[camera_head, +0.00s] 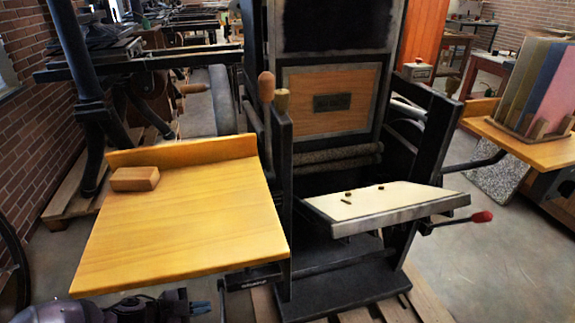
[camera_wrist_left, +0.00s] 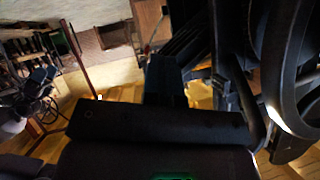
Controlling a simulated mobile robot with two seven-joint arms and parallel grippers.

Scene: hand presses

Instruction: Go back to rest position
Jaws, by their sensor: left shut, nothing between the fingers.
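My left gripper (camera_head: 203,308) shows at the bottom edge of the head view, just below the front edge of the left wooden side table (camera_head: 180,225). It is shut and holds nothing. It is apart from the small wooden block (camera_head: 135,179) on that table. Much of the left arm is cut off by the bottom of the frame. The left wrist view is dark and shows the gripper body (camera_wrist_left: 155,120) against machinery and floor. My right gripper is not in either view.
The hand press (camera_head: 330,95) stands in the middle, with a pale tilted bed (camera_head: 400,203) holding a few small pieces. A red-tipped lever (camera_head: 481,217) sticks out at its right. A right side table (camera_head: 540,152) carries coloured sheets (camera_head: 535,85). Grey floor is clear at lower right.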

